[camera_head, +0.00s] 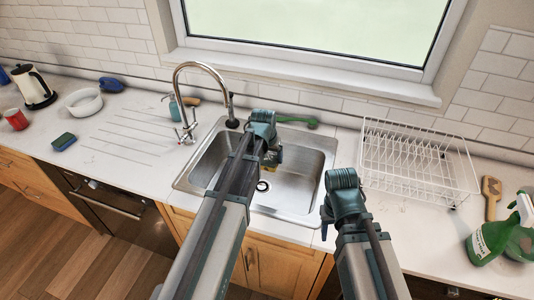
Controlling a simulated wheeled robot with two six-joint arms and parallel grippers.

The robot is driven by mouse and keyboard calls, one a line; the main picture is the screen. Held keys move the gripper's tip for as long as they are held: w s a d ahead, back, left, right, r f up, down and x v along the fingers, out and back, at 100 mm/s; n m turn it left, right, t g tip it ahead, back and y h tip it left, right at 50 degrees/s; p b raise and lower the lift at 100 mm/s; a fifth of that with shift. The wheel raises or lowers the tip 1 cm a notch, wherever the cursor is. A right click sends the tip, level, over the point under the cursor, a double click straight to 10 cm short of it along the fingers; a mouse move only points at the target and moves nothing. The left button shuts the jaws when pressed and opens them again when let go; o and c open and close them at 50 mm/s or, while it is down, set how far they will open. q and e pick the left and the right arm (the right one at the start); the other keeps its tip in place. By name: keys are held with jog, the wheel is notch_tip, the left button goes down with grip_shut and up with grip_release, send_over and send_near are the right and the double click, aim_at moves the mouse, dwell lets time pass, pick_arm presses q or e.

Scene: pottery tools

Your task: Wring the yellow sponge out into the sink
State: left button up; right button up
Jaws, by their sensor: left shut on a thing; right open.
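My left gripper (271,157) is over the sink (210,162), shut on the yellow sponge (268,169). Only a small yellowish bit of the sponge shows under the gripper; the wrist hides the rest. The sponge is above the basin, near the drain in the picture; its exact height is hard to tell. My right gripper (327,214) is open and empty at the sink's right front edge. The chrome faucet (205,68) arches over the back left of the sink.
A white wire dish rack (418,160) stands right of the sink. Green spray bottles (490,238) are at far right. A blue-green sponge (63,141), a white bowl (84,102), a red mug (16,119) and a kettle (34,87) are on the left. The ribbed drainboard is clear.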

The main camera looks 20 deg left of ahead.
pick_arm(q)
jog(key=shift+f, duration=0.1)
notch_tip(320, 180, down, 6)
jog(key=b, duration=0.6)
jog(key=shift+o, duration=1.3)
grip_shut()
dwell(0.6)
